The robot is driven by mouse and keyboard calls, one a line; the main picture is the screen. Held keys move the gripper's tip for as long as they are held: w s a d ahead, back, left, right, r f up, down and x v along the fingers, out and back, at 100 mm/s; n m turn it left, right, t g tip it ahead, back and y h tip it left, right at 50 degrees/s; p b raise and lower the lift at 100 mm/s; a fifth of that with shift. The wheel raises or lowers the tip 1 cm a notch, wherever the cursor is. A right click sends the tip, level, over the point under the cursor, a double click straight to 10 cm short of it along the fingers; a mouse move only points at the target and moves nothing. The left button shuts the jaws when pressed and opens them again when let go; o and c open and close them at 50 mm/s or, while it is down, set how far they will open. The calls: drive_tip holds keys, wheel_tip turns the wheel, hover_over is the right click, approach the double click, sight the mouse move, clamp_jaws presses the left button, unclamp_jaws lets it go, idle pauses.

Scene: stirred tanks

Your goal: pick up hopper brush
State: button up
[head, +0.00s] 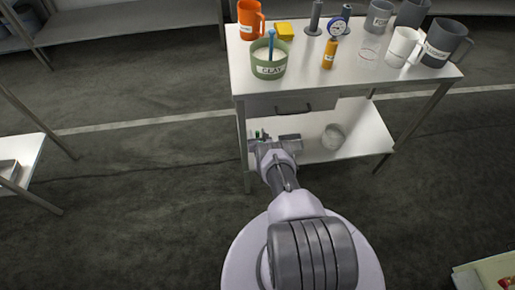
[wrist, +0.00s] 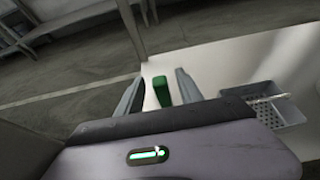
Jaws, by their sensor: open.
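A green block-like piece (wrist: 161,92), which may be part of the hopper brush, shows between my fingers in the wrist view. A small bit of green (head: 258,134) also shows by my gripper in the head view. My gripper (wrist: 160,76) is open, one finger on each side of the green piece, with a visible gap to each finger. In the head view my gripper (head: 268,138) is at the left end of the white lower shelf (head: 356,136), below the drawer.
A grey perforated basket (wrist: 262,100) stands to the right of my fingers; a round container (head: 333,136) sits on the lower shelf. The tabletop above holds a green clay tub (head: 269,70), an orange mug (head: 248,20), an orange bottle (head: 329,54) and several mugs. A table leg stands left.

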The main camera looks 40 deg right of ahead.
drive_tip(key=b+x, duration=0.2)
drive_tip(key=x, duration=0.1)
drive_tip(key=shift+f, duration=0.25)
drive_tip(key=shift+d+r, duration=0.1)
drive_tip(key=shift+r, duration=0.15)
drive_tip(key=shift+c, duration=0.4)
clamp_jaws()
